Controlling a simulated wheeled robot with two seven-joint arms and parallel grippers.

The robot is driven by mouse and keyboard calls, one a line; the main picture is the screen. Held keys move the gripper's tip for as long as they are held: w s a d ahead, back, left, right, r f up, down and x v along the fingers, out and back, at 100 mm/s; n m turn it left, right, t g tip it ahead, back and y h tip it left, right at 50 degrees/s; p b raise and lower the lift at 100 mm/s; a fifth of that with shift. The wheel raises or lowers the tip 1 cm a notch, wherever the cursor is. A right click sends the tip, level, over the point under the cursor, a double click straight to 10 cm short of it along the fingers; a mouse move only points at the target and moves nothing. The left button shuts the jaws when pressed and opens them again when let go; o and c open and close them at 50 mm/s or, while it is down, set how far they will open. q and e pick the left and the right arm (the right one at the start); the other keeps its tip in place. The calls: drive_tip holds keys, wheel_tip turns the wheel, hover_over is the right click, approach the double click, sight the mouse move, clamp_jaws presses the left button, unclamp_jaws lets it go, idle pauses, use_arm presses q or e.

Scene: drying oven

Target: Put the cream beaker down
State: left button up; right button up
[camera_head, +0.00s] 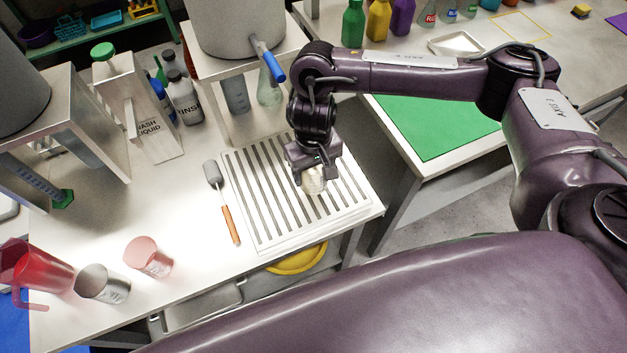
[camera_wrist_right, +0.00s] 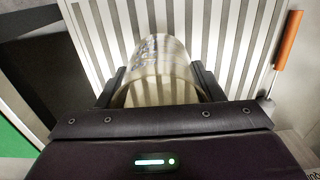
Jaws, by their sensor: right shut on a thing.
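The cream beaker (camera_head: 315,182) is between the fingers of my right gripper (camera_head: 316,168), over the slatted drain rack (camera_head: 249,222). In the right wrist view the cream beaker (camera_wrist_right: 160,72) shows large between the two dark fingers of the right gripper (camera_wrist_right: 160,92), with the rack's slats (camera_wrist_right: 232,30) behind it. The right gripper is shut on it. I cannot tell whether its base touches the rack. My left gripper is not in view.
A brush with an orange handle (camera_head: 230,225) lies left of the rack. A pink beaker (camera_head: 148,257), a grey beaker (camera_head: 103,284) and a red jug (camera_head: 35,275) stand at the front left. Most of the rack is bare.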

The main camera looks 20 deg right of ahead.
sight(313, 172)
wheel_tip(313, 172, down, 4)
drive_tip(key=shift+r+b, duration=0.1)
drive_tip(key=shift+b, duration=0.65)
drive_tip(key=o, duration=0.9)
drive_tip(key=shift+o, duration=0.2)
